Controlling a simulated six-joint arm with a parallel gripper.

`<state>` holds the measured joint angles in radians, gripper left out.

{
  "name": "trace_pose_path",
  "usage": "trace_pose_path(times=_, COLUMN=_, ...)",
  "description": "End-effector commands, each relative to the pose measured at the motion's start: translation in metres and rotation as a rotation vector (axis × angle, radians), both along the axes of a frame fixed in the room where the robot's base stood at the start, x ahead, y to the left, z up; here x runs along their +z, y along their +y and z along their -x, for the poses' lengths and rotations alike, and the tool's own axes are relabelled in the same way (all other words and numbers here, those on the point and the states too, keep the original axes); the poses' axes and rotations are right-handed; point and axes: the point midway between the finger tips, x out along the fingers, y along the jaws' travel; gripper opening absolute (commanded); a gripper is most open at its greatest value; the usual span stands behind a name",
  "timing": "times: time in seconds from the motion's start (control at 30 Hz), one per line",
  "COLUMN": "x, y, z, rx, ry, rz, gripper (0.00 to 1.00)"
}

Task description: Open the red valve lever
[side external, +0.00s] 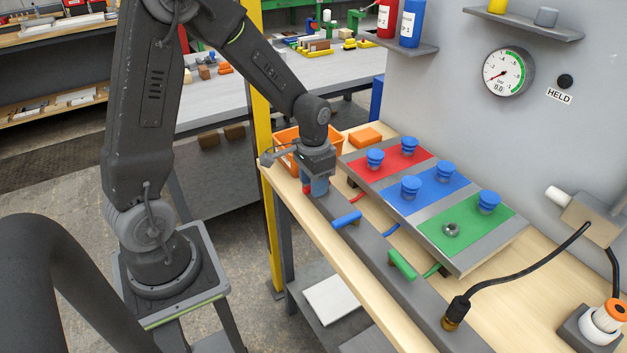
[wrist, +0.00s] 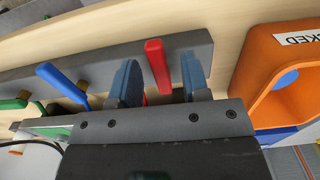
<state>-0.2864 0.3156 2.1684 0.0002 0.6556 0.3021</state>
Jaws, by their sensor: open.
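The red valve lever (wrist: 157,65) shows in the wrist view, lying across the dark grey manifold bar (wrist: 105,72). My gripper (wrist: 160,80) is open, with one blue finger on each side of the lever and a visible gap on both sides. In the side view, my gripper (side external: 318,186) is low over the far end of the bar (side external: 372,250). It hides most of the red lever (side external: 306,188) there. A blue lever (side external: 347,219) and a green lever (side external: 403,264) sit further along the same bar.
An orange bin (side external: 288,143) stands just beyond my gripper; its label partly shows in the wrist view. A board with red, blue and green panels (side external: 476,232) and several blue knobs lies right of the bar. A gauge (side external: 508,71) hangs on the wall.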

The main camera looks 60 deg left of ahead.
Motion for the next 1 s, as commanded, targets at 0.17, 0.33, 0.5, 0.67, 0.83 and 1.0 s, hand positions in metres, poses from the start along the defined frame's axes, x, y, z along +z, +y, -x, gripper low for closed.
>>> trace_pose_path(times=0.17, x=0.004, y=0.000, z=0.000, rx=0.001, ry=0.000, rz=0.000, gripper=0.43)
trace_pose_path(times=0.33, x=0.027, y=0.000, z=-0.001, rx=0.001, ry=-0.005, rz=-0.001, gripper=0.43)
trace_pose_path(times=0.5, x=0.066, y=0.000, z=-0.001, rx=0.000, ry=-0.007, rz=-0.002, gripper=0.43)
trace_pose_path(times=0.67, x=0.100, y=0.000, z=-0.001, rx=0.000, ry=-0.005, rz=-0.001, gripper=0.43)
trace_pose_path(times=0.83, x=0.126, y=0.000, z=0.000, rx=0.000, ry=-0.003, rz=-0.001, gripper=0.43)
trace_pose_path(times=1.0, x=0.137, y=0.000, z=0.000, rx=0.000, ry=-0.001, rz=0.000, gripper=0.43)
